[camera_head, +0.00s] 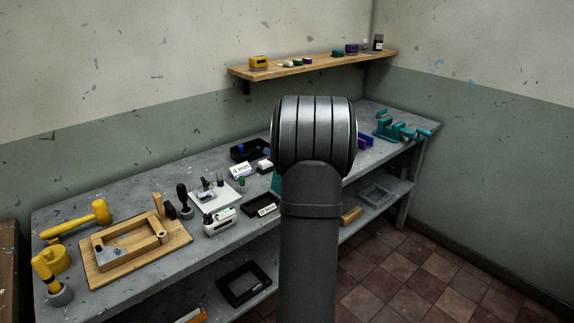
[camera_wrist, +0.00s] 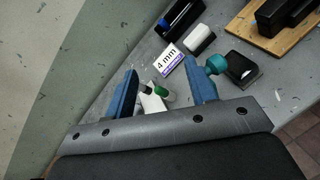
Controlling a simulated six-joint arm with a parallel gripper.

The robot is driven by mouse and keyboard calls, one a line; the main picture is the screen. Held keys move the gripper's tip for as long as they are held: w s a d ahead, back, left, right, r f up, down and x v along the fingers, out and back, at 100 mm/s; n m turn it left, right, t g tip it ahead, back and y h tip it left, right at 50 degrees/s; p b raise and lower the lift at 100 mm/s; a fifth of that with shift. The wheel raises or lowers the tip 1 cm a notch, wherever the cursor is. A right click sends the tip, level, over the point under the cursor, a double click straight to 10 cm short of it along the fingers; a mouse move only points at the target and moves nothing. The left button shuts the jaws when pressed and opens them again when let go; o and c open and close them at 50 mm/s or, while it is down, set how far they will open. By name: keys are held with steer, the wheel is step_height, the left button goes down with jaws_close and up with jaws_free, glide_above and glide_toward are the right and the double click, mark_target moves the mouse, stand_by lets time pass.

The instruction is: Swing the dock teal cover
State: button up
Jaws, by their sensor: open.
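A teal part with a rounded knob (camera_wrist: 217,63) shows in the wrist view, just right of my right finger and beside a small dark box (camera_wrist: 242,68). I cannot tell whether the finger touches it, and the finger hides some of it. In the head view only a sliver of teal (camera_head: 276,183) shows left of my arm; the rest is hidden. My gripper (camera_wrist: 163,67) has its two blue fingers spread, with nothing held between them. A white label reading 4 mm (camera_wrist: 169,60) lies beyond the fingertips. My arm hides the gripper in the head view.
A green-capped piece (camera_wrist: 162,91) and a white block (camera_wrist: 201,39) are near the fingers. The grey bench (camera_head: 75,220) carries a yellow mallet (camera_head: 85,218), a wooden frame (camera_head: 130,243) and teal tools (camera_head: 400,130) at the far right. A wall shelf (camera_head: 310,66) is above.

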steer(key=s+d+f+n+y, duration=0.3)
steer(key=s+d, duration=0.1)
steer(key=d, duration=0.4)
steer(key=s+d+f+n+y, duration=0.2)
steer(key=s+d+f, duration=0.15)
steer(key=d, duration=0.35)
steer(key=x, duration=1.7)
steer(key=shift+r, duration=0.4)
jaws_close()
steer(key=shift+s, duration=0.1)
